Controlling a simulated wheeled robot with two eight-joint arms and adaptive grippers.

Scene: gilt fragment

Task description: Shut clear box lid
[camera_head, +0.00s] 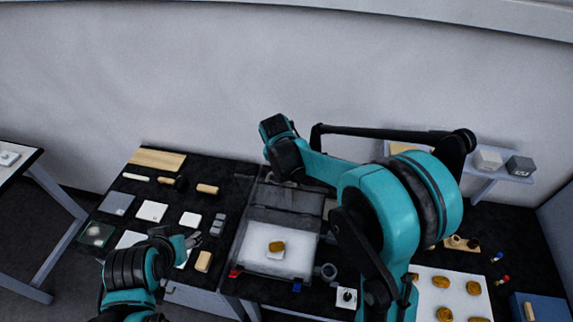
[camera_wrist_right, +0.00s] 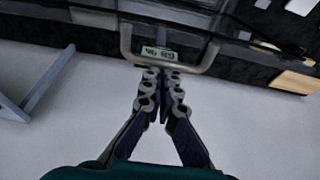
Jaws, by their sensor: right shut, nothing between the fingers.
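The clear box (camera_head: 247,262) stands mid-table in the head view, with a white pad and a gold fragment (camera_head: 277,246) inside. Its lid (camera_head: 285,213) appears raised at the back, a dark see-through panel. My right arm reaches over from the right, and its gripper is hard to make out behind the lid there. In the right wrist view my right gripper (camera_wrist_right: 160,75) is shut and empty, its fingertips close to a pale U-shaped bar (camera_wrist_right: 126,42) around a small readout (camera_wrist_right: 160,53). Contact is unclear. My left gripper (camera_head: 190,240) is left of the box; its opening is unclear.
White and grey blocks (camera_head: 152,211) and wooden-handled tools (camera_head: 207,189) lie left of the box. A white board with gold pieces (camera_head: 425,278) lies to the right, partly behind my right arm. A grey shelf (camera_head: 485,180) stands behind; the wall is close.

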